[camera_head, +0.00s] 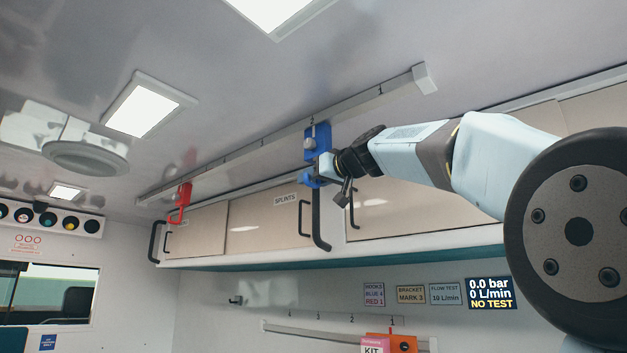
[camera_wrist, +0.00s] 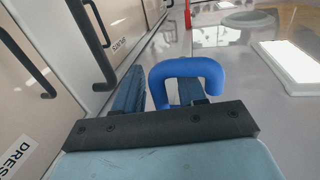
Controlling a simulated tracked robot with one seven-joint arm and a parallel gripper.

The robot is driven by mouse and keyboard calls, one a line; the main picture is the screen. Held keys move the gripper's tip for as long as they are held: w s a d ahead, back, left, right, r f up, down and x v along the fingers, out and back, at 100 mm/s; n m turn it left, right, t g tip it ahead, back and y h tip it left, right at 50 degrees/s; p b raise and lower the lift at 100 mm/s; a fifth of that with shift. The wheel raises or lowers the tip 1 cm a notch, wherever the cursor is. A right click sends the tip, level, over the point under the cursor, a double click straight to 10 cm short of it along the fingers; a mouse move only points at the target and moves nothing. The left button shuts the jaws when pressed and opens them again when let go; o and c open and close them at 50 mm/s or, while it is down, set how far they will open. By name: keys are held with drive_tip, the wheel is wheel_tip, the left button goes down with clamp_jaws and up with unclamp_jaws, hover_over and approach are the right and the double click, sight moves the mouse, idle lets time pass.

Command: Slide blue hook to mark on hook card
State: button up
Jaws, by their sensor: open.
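The blue hook (camera_head: 317,138) hangs from the ceiling rail (camera_head: 270,141), close to what looks like mark 2. My gripper (camera_head: 322,171) is open at its lower part. In the wrist view the hook's blue loop (camera_wrist: 187,68) shows at my gripper (camera_wrist: 160,92); one leg of the loop appears between the two fingers, and the right finger shows inside the loop. Whether the fingers touch it I cannot tell. The hook card (camera_head: 374,294) on the wall reads blue 4, red 1. Mark 1 is at the rail's near right end; numbers farther left are too small to read.
A red hook (camera_head: 181,198) hangs farther left on the rail. Overhead cupboards (camera_head: 262,225) with dark handles (camera_head: 318,222) run close below the rail, one handle just under my gripper. The rail between the two hooks looks clear. An orange kit box (camera_head: 391,343) is low on the wall.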

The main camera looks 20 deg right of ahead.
clamp_jaws()
idle(0.3)
idle(0.3)
